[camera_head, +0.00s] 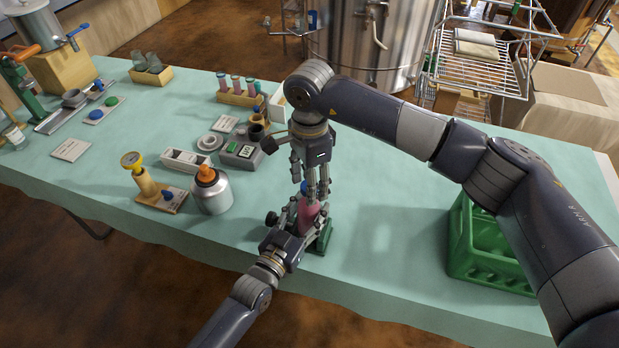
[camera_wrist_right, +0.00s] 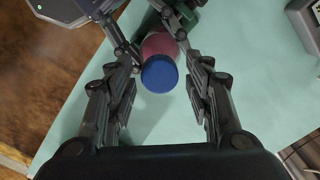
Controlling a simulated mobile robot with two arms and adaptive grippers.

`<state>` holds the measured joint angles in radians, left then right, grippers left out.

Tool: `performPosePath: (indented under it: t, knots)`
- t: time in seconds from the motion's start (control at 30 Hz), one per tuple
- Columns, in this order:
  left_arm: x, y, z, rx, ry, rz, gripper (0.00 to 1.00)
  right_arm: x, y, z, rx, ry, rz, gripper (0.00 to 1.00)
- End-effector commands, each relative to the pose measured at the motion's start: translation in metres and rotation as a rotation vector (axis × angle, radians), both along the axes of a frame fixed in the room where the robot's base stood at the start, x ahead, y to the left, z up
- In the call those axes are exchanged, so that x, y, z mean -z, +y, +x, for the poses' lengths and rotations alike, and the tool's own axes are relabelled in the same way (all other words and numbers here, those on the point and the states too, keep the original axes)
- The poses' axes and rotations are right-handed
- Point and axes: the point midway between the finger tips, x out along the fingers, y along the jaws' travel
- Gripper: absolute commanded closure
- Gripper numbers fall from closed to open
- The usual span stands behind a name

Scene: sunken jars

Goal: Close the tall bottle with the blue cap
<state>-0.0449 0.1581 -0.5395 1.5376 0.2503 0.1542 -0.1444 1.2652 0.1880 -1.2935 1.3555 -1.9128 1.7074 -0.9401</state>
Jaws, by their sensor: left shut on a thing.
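The tall bottle (camera_head: 308,211) has a pink body and stands upright near the table's front edge. My left gripper (camera_head: 302,222) is shut around its body. In the right wrist view the blue cap (camera_wrist_right: 159,76) sits at the top of the pink bottle (camera_wrist_right: 158,45); how tightly it sits cannot be told. My right gripper (camera_head: 316,194) points down from above at the bottle's top. In its wrist view its fingers (camera_wrist_right: 160,88) are spread on both sides of the cap, with gaps showing. In the head view the fingers partly hide the cap.
A green holder (camera_head: 323,238) stands right beside the bottle. A green crate (camera_head: 480,262) is at the right. A silver canister with an orange top (camera_head: 212,194) and a small scale (camera_head: 242,152) are to the left. Table between bottle and crate is clear.

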Motion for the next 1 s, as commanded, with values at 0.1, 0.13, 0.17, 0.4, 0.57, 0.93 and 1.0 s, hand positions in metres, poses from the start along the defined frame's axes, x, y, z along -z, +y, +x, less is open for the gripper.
performPosePath:
  t: [0.1, 0.13, 0.17, 0.4, 0.57, 0.93, 1.0]
  knots:
    - [0.0012, 0.0006, 0.0000, 0.000, 0.001, 0.005, 1.00, -0.0001, 0.0002, -0.0001, 0.000, 0.000, 0.000, 0.77]
    - [0.0012, 0.0006, 0.0000, 0.000, 0.001, 0.005, 1.00, -0.0001, 0.0002, -0.0001, 0.000, 0.000, 0.000, 0.84]
    - [0.0012, 0.0006, 0.0000, 0.000, 0.001, 0.005, 1.00, -0.0001, 0.0003, -0.0001, 0.000, 0.000, 0.000, 0.91]
    - [0.0012, 0.0006, 0.0000, 0.000, 0.001, 0.005, 1.00, -0.0003, 0.0003, -0.0001, 0.007, 0.000, 0.000, 0.99]
    - [0.0012, 0.0005, -0.0001, 0.000, 0.001, 0.005, 1.00, -0.0002, 0.0002, -0.0001, 0.141, 0.001, 0.001, 0.99]
    - [0.0011, 0.0004, -0.0001, 0.000, 0.001, 0.005, 1.00, 0.0003, 0.0003, -0.0001, 0.786, 0.003, 0.002, 0.99]
    - [0.0011, 0.0004, -0.0001, 0.000, 0.000, 0.004, 1.00, 0.0003, 0.0003, -0.0001, 0.910, 0.004, 0.002, 0.99]
